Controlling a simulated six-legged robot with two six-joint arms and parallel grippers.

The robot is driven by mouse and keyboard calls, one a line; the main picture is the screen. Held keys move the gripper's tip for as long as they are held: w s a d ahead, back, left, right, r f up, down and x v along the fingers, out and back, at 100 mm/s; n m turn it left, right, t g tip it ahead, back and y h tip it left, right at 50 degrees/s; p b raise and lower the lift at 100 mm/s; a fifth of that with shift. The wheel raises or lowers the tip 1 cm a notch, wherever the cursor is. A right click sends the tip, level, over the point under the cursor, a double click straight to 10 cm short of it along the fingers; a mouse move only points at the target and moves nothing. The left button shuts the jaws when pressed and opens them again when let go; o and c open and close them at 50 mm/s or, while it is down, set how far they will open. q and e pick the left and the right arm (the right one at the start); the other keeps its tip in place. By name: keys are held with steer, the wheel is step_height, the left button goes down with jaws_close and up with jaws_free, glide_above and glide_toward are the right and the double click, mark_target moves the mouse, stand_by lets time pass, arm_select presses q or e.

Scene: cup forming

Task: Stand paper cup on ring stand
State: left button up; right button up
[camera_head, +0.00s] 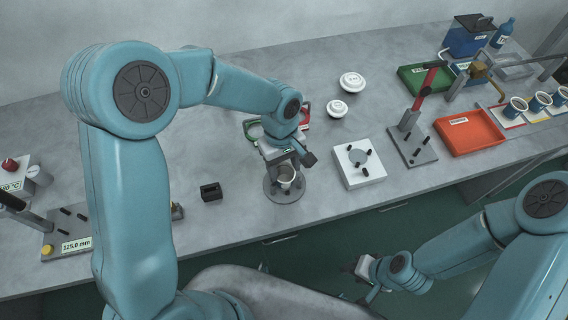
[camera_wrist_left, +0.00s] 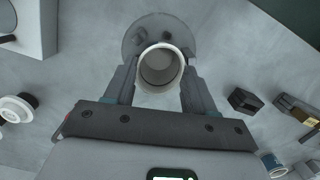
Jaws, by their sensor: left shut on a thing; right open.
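My left gripper (camera_head: 285,168) is shut on a white paper cup (camera_head: 286,178), over the round grey base of the ring stand (camera_head: 271,195). The left wrist view shows the cup (camera_wrist_left: 161,68) mouth toward the camera, with one finger on each side. The stand's round base (camera_wrist_left: 158,21) shows behind the cup there. The cup looks upright. I cannot tell whether it touches the stand, as the cup and fingers hide most of the stand. My right gripper (camera_head: 366,281) is open and empty, low in the head view, off the table's front edge.
A white block with dark pegs (camera_head: 359,164) is right of the stand, and a small black block (camera_head: 211,191) is left of it. Behind are two white round pieces (camera_head: 352,82). Farther right are a red-handled press (camera_head: 412,135), an orange tray (camera_head: 468,131) and several cups (camera_head: 540,103).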

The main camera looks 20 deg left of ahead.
mark_target(282, 176)
arm_select(q)
steer(key=shift+f, duration=0.1)
steer(key=o, duration=1.3)
steer(key=shift+c, duration=0.2)
steer(key=shift+r, duration=0.25)
steer(key=shift+w+r, duration=0.1)
steer(key=shift+r, duration=0.25)
step_height(282, 176, up, 11)
steer(key=a, duration=0.1)
steer(key=shift+w, duration=0.4)
